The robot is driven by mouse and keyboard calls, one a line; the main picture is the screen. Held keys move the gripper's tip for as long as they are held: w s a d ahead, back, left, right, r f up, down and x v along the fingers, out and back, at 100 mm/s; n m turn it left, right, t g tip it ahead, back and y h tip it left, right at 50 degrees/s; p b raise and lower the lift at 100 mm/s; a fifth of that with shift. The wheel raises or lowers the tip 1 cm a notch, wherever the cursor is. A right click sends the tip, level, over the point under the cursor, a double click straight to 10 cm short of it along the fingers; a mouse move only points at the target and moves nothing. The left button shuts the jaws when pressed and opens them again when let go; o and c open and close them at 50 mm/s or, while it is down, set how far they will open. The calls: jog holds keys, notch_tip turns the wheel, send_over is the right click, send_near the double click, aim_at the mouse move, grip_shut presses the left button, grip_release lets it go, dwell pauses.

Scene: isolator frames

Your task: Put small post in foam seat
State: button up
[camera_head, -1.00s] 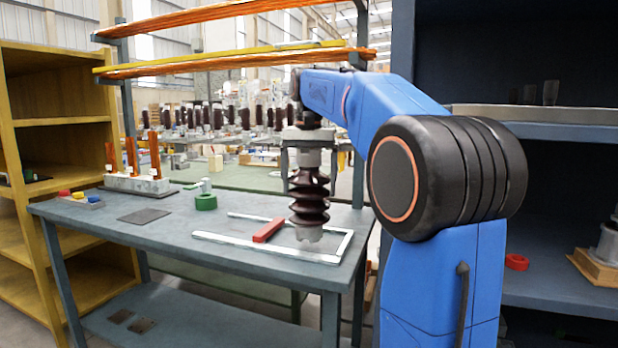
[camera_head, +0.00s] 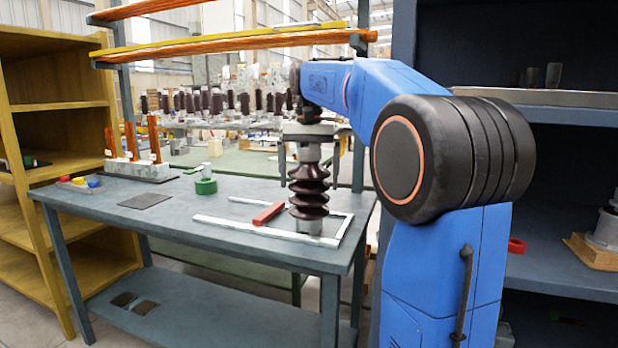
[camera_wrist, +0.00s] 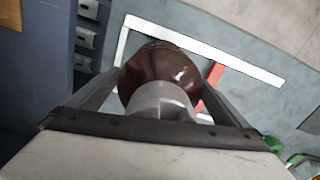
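The small post (camera_head: 308,198) is a dark brown ribbed insulator with grey end fittings. It hangs upright from my gripper (camera_head: 309,178), low over the bench, inside the right end of a white outline. In the wrist view its brown rib (camera_wrist: 158,72) and grey top fitting (camera_wrist: 162,101) lie between the two fingers (camera_wrist: 160,85), which appear to press on the rib's sides. I cannot tell whether its foot touches the bench. I cannot make out a foam seat for certain; whatever lies under the post is hidden.
The grey bench (camera_head: 180,217) carries the white outline (camera_head: 260,232), a red bar (camera_head: 268,213) close left of the post, a green roll (camera_head: 206,187), a dark flat pad (camera_head: 145,201) and a rack with orange uprights (camera_head: 138,168). A dark shelf (camera_head: 560,281) stands right.

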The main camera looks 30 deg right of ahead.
notch_tip(320, 180, up, 11)
jog(key=shift+r, duration=0.6)
jog(key=shift+a, duration=0.1)
